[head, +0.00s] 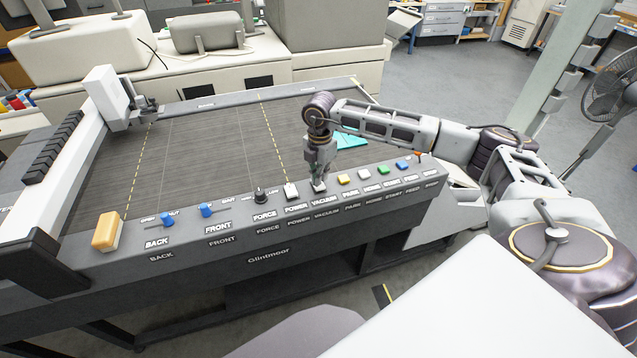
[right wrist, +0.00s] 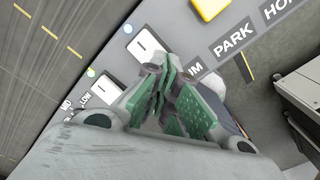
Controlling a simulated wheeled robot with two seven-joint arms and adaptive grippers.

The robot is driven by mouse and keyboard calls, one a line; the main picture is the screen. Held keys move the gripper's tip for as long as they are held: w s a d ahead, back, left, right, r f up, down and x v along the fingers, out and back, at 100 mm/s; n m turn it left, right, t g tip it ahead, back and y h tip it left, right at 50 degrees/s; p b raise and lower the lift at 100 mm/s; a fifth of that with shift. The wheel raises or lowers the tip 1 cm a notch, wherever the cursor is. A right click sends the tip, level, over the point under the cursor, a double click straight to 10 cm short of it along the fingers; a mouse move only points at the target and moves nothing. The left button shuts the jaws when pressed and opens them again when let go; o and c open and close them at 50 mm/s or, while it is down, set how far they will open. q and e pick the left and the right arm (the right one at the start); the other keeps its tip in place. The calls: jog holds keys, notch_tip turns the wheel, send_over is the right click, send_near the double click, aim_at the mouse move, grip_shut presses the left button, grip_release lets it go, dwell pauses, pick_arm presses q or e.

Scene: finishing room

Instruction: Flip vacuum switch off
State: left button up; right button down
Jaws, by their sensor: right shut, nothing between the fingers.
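In the right wrist view my green-padded fingers (right wrist: 167,72) are shut and empty, close to the switch's lower edge. I cannot tell whether they touch it or which side is pressed. My left gripper is out of view.
The power switch (head: 291,190) is just left of the gripper; the yellow PARK button (head: 343,179) is just right. A black force knob (head: 260,195) and blue levers (head: 207,210) are farther left. The dark cutting bed (head: 200,150) lies behind the panel.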

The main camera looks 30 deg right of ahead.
jog(key=shift+f+b, duration=0.85)
jog(key=shift+f, duration=0.45)
dwell(1.6)
jog(key=shift+r, duration=0.15)
jog(key=shift+r+p, duration=2.05)
jog(key=shift+r, duration=1.35)
